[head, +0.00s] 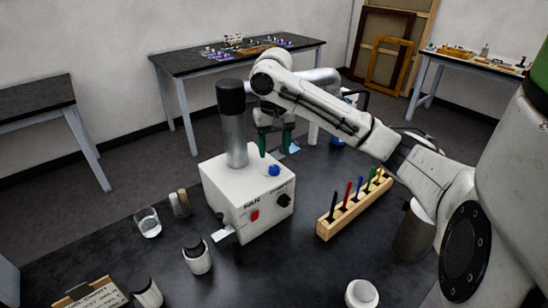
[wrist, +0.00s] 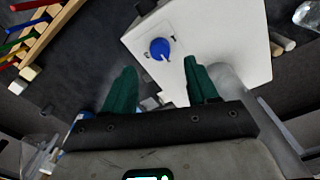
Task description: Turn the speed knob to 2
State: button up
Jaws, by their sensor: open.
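A white fan box (head: 225,187) stands on the dark table, marked "FAN" on its front. A blue knob (head: 274,170) sits on its top face; in the wrist view this blue knob (wrist: 160,49) shows a pale pointer toward the lower right. A black knob (head: 284,200) and a red switch (head: 255,215) are on the front. I cannot read any speed numbers or tell which knob is the speed one. My gripper (head: 275,148) is open and empty, with green fingers above the box's back edge, apart from the blue knob. The fingers also show in the wrist view (wrist: 160,75).
A grey column with a black top (head: 233,125) rises from the box. A wooden rack (head: 350,212) with coloured sticks stands to its right. A glass (head: 147,222), a black-capped jar (head: 196,254) and a white cup (head: 361,294) stand nearer.

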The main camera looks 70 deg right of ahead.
aim_at(274, 167)
jog(key=shift+r, duration=2.35)
